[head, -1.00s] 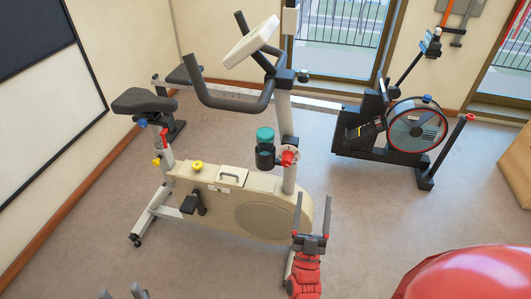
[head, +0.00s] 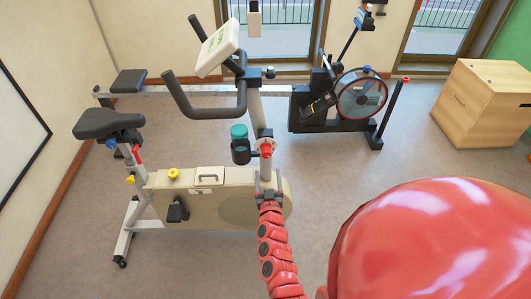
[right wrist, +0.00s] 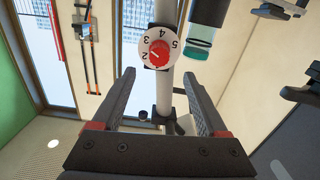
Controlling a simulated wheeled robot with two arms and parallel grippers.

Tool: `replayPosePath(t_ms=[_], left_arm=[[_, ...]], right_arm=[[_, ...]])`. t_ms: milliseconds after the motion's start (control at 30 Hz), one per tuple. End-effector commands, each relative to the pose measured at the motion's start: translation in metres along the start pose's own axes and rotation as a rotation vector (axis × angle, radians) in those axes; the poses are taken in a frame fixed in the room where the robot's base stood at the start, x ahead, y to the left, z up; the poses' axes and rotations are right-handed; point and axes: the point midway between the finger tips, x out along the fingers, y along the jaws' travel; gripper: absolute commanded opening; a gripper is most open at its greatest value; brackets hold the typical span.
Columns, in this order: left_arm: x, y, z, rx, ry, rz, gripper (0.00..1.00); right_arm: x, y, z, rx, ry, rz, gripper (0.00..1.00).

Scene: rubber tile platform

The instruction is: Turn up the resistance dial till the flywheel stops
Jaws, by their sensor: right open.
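The resistance dial (head: 266,149) is a white disc with a red knob on the exercise bike's front post. In the right wrist view the dial (right wrist: 158,50) shows upside-down numbers, with 2, 3, 4 and 5 readable. My right gripper (head: 268,174) is just below the dial in the head view, fingers pointing up at it. My left gripper is out of view.
A teal-capped bottle (head: 240,144) is mounted beside the dial, close to its left. Handlebars (head: 215,108) stand above. A rowing machine with a round fan wheel (head: 360,95) is behind to the right, and a wooden box (head: 485,105) is at far right.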

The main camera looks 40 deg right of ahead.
Motion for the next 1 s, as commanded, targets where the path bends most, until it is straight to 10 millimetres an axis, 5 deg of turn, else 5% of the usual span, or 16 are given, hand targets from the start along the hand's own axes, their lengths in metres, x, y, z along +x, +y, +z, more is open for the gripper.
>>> replayPosePath(t_ms=[500,1000], left_arm=[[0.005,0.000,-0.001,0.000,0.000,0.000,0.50],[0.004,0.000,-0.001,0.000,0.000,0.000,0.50]], right_arm=[[0.088,-0.001,0.000,-0.002,0.002,-0.001,0.77],[0.104,0.001,-0.001,0.001,0.002,0.002,0.77]])
